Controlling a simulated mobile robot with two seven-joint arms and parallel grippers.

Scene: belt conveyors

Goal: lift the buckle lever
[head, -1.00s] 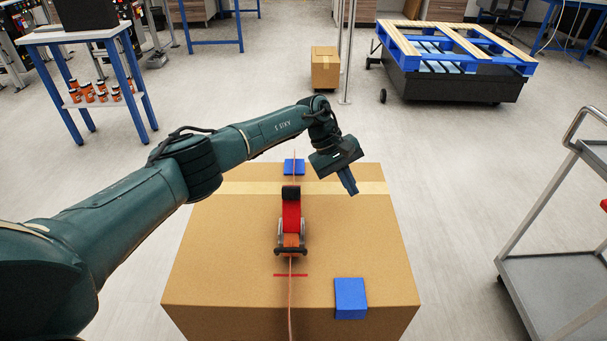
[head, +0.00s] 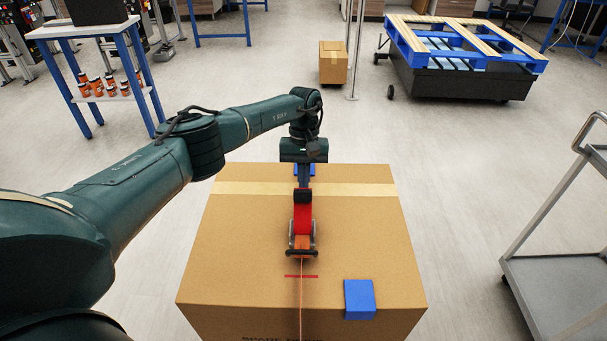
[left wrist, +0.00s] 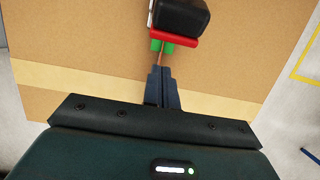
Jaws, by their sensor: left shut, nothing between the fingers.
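The buckle sits on top of a large cardboard box (head: 240,240), with its red lever (head: 302,218) and a black end (head: 303,195) at the far side. A thin orange strap (head: 301,300) runs from the buckle toward the near edge of the box. My left gripper (head: 304,176) is shut and empty, pointing down just beyond the black lever end. In the left wrist view its closed fingers (left wrist: 161,78) are just short of the red lever edge (left wrist: 175,37) and the black end (left wrist: 181,14); a green part shows below the red edge. My right gripper is not seen.
A red line (head: 301,276) marks the box top. A grey cart (head: 555,285) stands at right, with clear floor between.

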